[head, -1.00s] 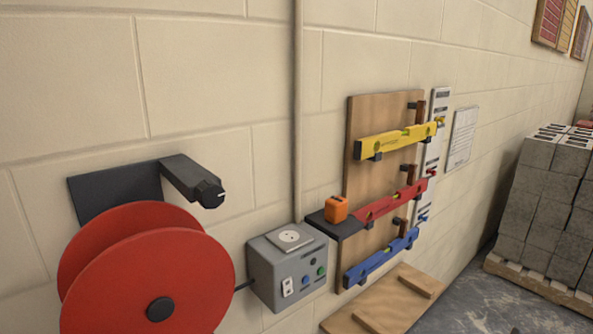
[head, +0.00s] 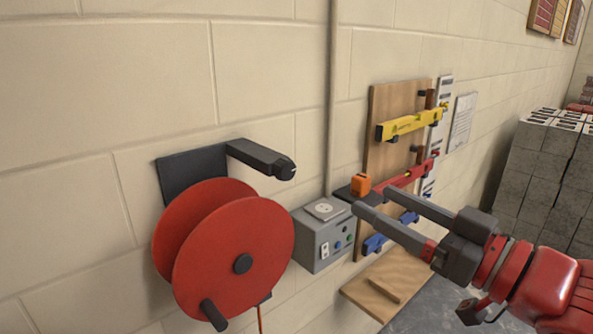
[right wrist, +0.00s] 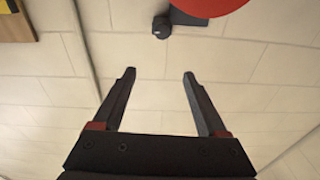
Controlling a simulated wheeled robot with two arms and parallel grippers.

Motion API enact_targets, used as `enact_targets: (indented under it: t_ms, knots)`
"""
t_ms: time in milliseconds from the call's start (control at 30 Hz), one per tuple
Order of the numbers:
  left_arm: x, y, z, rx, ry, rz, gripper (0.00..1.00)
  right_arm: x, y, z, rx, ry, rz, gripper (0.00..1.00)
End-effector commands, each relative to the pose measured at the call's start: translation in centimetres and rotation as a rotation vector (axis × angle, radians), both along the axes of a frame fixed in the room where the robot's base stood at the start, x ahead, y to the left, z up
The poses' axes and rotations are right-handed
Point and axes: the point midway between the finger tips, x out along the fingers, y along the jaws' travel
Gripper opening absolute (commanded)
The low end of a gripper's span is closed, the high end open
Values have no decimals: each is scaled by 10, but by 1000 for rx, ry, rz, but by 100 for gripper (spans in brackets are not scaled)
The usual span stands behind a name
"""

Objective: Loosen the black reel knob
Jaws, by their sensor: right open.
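A black knob (head: 285,170) with a white mark sits on the free end of the dark bracket arm (head: 255,154) above the red reel (head: 235,270). The knob also shows in the right wrist view (right wrist: 162,26), beyond the fingertips near the top edge. Part of the red reel (right wrist: 208,6) is beside it there. My right gripper (head: 373,201) comes in from the right in the head view, right of and lower than the knob in the picture. Its two fingers (right wrist: 159,73) are apart with nothing between them. My left gripper is not in view.
A grey socket box (head: 318,245) is on the wall right of the reel. Grey blocks (head: 540,180) are stacked at right. The wall above the knob is bare.

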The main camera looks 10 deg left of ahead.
Motion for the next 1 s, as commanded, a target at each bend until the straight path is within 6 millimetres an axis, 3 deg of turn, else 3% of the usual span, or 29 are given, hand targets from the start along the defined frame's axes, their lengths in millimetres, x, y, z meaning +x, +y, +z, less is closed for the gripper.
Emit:
enact_targets:
  t_ms: [100,267,733,800,1000]
  knots:
    - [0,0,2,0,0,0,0,-4,4,-12,-79,14,-15,76]
    - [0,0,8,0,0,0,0,2,14,-14,-95,22,-16,76]
    - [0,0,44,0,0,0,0,49,78,-13,-95,21,-14,76]
    - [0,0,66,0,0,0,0,53,78,-4,-87,23,-12,76]
    - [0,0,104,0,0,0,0,62,87,-4,-82,26,-14,76]
